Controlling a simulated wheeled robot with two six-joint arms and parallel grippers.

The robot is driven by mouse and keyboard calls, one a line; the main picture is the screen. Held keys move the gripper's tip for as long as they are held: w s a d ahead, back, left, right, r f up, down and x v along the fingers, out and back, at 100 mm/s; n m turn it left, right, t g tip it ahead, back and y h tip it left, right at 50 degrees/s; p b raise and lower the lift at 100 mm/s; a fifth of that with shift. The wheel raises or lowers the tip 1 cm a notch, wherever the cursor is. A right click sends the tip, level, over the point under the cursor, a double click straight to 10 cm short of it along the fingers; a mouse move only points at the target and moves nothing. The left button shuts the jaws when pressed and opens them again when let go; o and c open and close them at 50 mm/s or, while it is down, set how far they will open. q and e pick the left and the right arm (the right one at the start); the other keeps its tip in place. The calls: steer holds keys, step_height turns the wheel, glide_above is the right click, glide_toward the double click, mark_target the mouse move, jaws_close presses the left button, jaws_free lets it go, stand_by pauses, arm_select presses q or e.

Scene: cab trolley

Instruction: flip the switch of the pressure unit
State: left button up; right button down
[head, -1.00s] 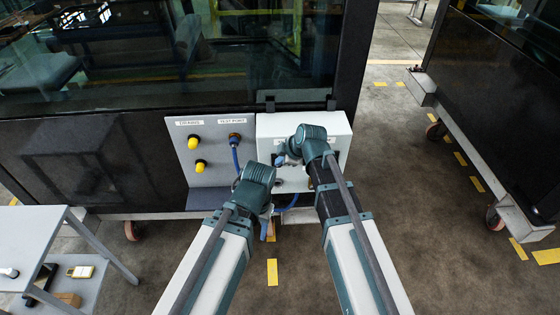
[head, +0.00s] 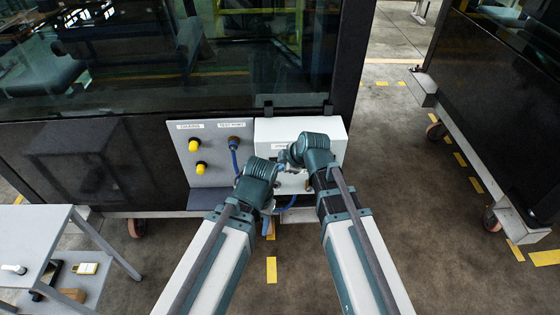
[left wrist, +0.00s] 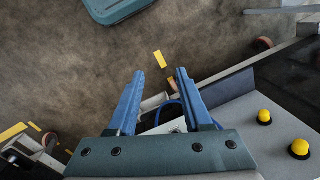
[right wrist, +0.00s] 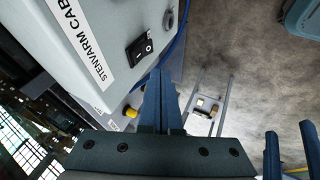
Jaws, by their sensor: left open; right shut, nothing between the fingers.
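The pressure unit is a white box (head: 270,128) on the side of the dark cab in the head view; my right wrist covers part of it. The right wrist view shows its labelled face (right wrist: 108,28) close up, with a black rocker switch (right wrist: 139,48). My right gripper (right wrist: 160,72) is shut and empty, its tips just below the switch in that view, apparently close to the face; I cannot tell if they touch. My left gripper (left wrist: 160,73) is open and empty, low in front of the box, over floor in its wrist view.
A grey panel (head: 214,176) with yellow caps (head: 194,146) and a blue hose (head: 234,158) adjoins the box on the left. A small table (head: 35,230) stands at lower left. Another dark cab (head: 500,90) is at the right, with open floor (head: 420,220) between.

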arm_select(q)
step_height(320, 180, up, 7)
steer(key=p, duration=0.5)
steer(key=shift+f, duration=0.2)
arm_select(e)
steer(key=v, duration=0.7)
steer(key=shift+r, duration=0.4)
arm_select(q)
steer(key=shift+a, duration=0.1)
arm_select(e)
steer(key=shift+w, duration=0.1)
